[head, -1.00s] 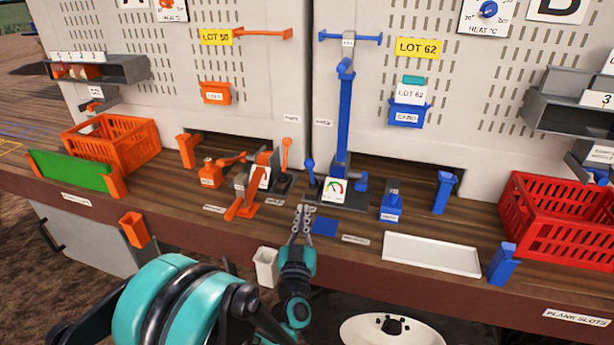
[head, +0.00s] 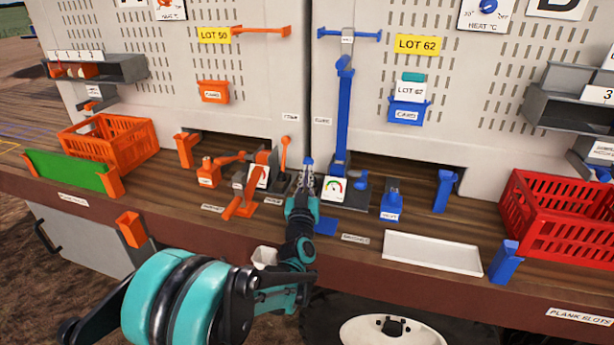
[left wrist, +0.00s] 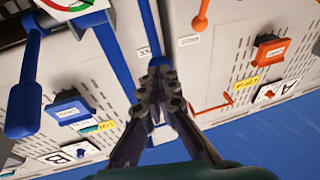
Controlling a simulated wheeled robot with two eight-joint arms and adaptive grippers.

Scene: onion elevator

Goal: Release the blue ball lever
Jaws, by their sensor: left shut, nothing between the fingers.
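The blue ball lever (head: 309,161) stands upright in the head view, left of the gauge (head: 335,188). My left gripper (head: 307,176) is shut and empty, pointing up at the lever, with its fingertips at or just in front of it. In the left wrist view the shut fingertips (left wrist: 160,78) overlap the lower end of the blue lever's rod (left wrist: 150,28). The ball end is largely hidden there, and I cannot tell whether the fingers touch it. My right gripper is in neither view.
An orange ball lever (head: 285,148) stands just left. The tall blue column (head: 343,120) rises behind the gauge, and a blue crank handle (head: 361,180) sits to its right. A white tray (head: 432,253) lies at the front right.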

